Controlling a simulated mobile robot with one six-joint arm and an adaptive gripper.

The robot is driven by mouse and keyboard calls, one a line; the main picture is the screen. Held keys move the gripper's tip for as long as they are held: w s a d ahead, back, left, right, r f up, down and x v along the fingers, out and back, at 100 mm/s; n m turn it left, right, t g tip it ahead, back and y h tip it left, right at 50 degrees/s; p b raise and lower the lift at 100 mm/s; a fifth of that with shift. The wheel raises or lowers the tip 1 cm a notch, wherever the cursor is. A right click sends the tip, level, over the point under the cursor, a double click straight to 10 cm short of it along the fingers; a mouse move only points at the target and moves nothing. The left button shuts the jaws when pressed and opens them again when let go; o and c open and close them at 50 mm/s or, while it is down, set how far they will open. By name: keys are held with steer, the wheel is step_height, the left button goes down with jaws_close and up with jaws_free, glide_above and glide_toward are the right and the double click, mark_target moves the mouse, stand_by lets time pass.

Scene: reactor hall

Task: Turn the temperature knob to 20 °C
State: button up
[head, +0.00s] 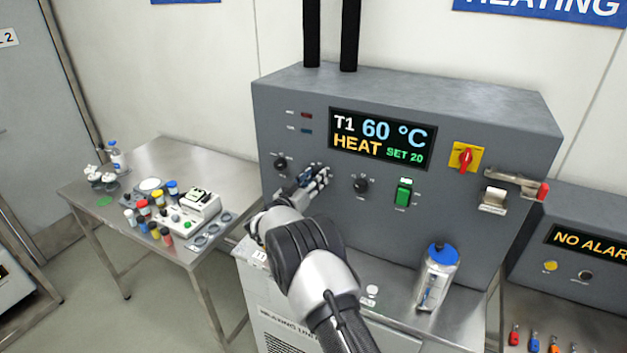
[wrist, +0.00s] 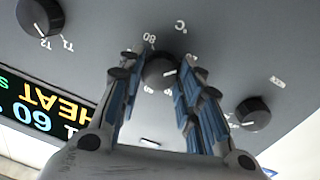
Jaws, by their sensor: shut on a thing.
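The temperature knob (wrist: 158,72) is a dark round knob on the grey panel, with "°C" and "80" printed by it in the wrist view. Its white pointer line faces right in that view, which is turned upside down. My gripper (wrist: 160,80) is shut on this knob, one blue-padded finger on each side. In the head view my gripper (head: 318,176) reaches the panel and hides the knob. The display (head: 380,139) reads T1, 60 °C, HEAT and SET 20.
A selector knob (head: 361,185) marked T1 and T2 and another dark knob (head: 281,163) flank my gripper. A green switch (head: 403,193), a red rotary switch (head: 466,157) and a lever (head: 515,184) are further right. A flask with a blue cap (head: 437,277) stands below on the ledge.

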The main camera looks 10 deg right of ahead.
steer(key=o, duration=1.1)
steer(key=shift+c, duration=0.2)
steer(key=v, duration=1.2)
